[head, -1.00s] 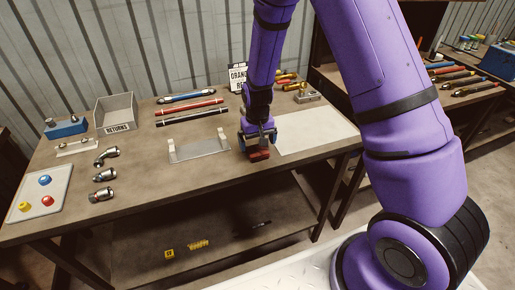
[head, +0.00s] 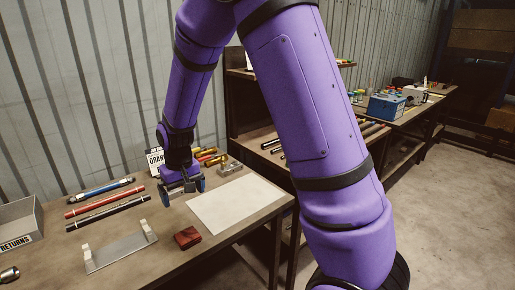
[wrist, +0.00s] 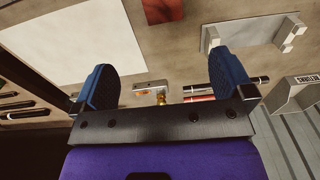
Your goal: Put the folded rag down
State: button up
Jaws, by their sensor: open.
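The folded rag (head: 187,237) is a small dark red block lying flat on the workbench, between the clear bracket and the white sheet in the head view. It also shows at the top of the wrist view (wrist: 162,10). My gripper (head: 182,189) is above the bench, farther back than the rag and apart from it.
The white sheet (head: 236,205) lies to the right of the rag. The clear bracket (head: 120,250) stands left of it.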

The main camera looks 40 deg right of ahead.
jog(key=s+d+r+t, duration=0.15)
jog(key=s+r, duration=0.45)
jog(key=r, duration=0.6)
jog(key=s+d+r+t, duration=0.1)
jog(key=s+r, duration=0.4)
jog(key=s, duration=0.6)
jog(key=s+d+r+t, duration=0.2)
jog(key=s+r, duration=0.4)
jog(key=s, duration=0.5)
jog(key=shift+d+r, duration=0.15)
jog(key=shift+d, duration=0.7)
jog(key=shift+w, duration=0.15)
